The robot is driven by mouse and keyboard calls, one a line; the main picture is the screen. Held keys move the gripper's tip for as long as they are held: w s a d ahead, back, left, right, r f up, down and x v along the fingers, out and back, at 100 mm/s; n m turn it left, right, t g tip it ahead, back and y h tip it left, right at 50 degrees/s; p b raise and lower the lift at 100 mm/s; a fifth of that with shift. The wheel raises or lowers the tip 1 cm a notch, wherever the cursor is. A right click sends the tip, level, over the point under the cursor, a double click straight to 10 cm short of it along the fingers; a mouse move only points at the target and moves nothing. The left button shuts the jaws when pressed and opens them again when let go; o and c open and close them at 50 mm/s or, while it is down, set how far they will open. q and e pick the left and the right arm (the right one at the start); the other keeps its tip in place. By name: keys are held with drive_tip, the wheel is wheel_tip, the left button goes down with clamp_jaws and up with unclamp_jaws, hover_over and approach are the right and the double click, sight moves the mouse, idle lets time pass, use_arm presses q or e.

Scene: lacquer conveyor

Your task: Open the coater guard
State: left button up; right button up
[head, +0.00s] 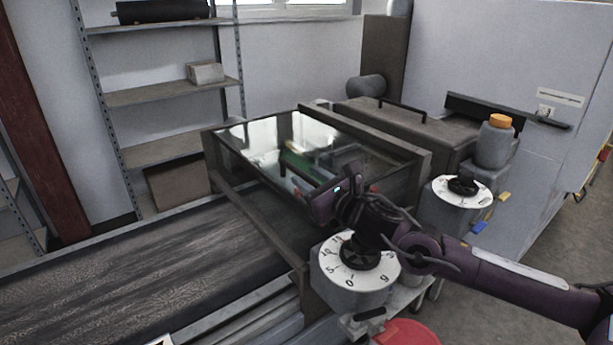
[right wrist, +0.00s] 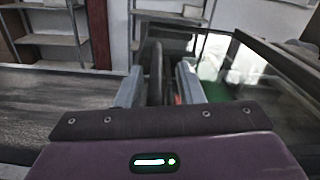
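The coater guard (head: 262,150) is a clear panel in a dark frame over the conveyor. It lies low over the coater, sloping slightly. My right gripper (head: 320,192) is at the guard's front side, above the front dial. In the right wrist view its two grey fingers stand apart (right wrist: 160,85), with a dark upright bar (right wrist: 156,72) between them. The bar may be the guard's handle. A small gap shows beside it, and I cannot tell whether the fingers touch it. The guard's frame (right wrist: 275,65) runs along the right. In the head view the fingertips are hidden. My left gripper is out of view.
A white dial (head: 335,275) stands just below my right wrist, and another dial (head: 452,200) is to its right. The conveyor belt (head: 130,275) runs to the left. An orange-capped bottle (head: 495,145) stands at the right.

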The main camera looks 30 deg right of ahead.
drive_tip(key=shift+w+a, duration=0.25)
drive_tip(key=shift+w, duration=0.2)
clamp_jaws()
